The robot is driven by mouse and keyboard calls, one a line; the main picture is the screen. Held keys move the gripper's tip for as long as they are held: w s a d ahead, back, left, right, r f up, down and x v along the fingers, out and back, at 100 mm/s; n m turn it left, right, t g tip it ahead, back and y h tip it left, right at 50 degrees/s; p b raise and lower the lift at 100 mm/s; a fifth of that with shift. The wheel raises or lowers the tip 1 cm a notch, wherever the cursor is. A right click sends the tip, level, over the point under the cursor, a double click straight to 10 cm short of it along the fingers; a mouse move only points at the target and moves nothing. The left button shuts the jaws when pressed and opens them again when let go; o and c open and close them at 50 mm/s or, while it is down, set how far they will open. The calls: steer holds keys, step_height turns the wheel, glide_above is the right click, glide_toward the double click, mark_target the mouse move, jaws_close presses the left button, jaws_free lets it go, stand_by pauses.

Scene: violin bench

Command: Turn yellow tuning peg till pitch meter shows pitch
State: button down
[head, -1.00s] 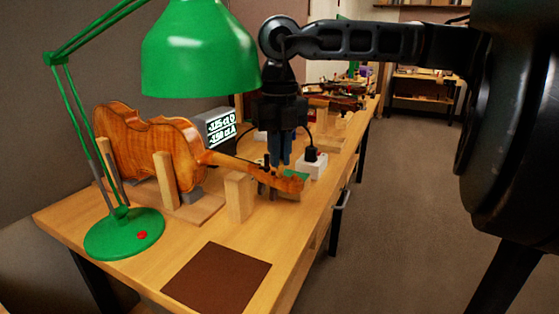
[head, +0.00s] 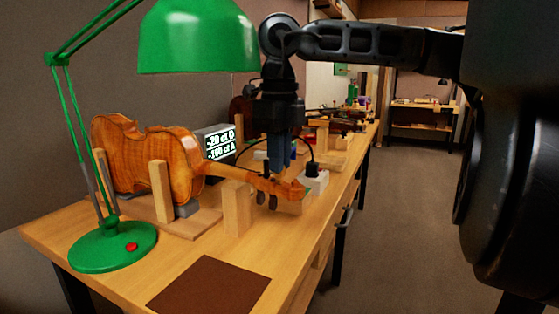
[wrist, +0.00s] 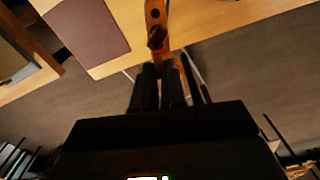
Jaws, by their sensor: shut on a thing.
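The violin (head: 180,165) lies in a wooden cradle, its neck and scroll (head: 293,190) pointing right. Two dark tuning pegs (head: 266,201) show below the pegbox. The pitch meter (head: 219,144) stands behind the neck and seems to read -20 ct D and -190 ct A. My gripper (head: 279,172) points down at the far side of the pegbox and is shut on a tuning peg. The fingers hide that peg, and I see no yellow on it. In the wrist view, my gripper (wrist: 160,88) is at the pegbox (wrist: 155,14), with a dark peg (wrist: 157,38) just above the fingertips.
A green lamp (head: 198,38) hangs over the violin, its base (head: 113,246) at the front left. A wooden post (head: 237,208) stands by the neck. A brown mat (head: 210,285) lies on the bench. A white box with a black plug (head: 314,180) stands beyond the scroll.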

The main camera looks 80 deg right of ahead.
stand_by(0.3)
steer(key=c, duration=1.2)
jaws_free()
steer(key=shift+r, duration=0.1)
step_height(320, 180, up, 8)
steer(key=shift+f, duration=0.2)
stand_by(0.4)
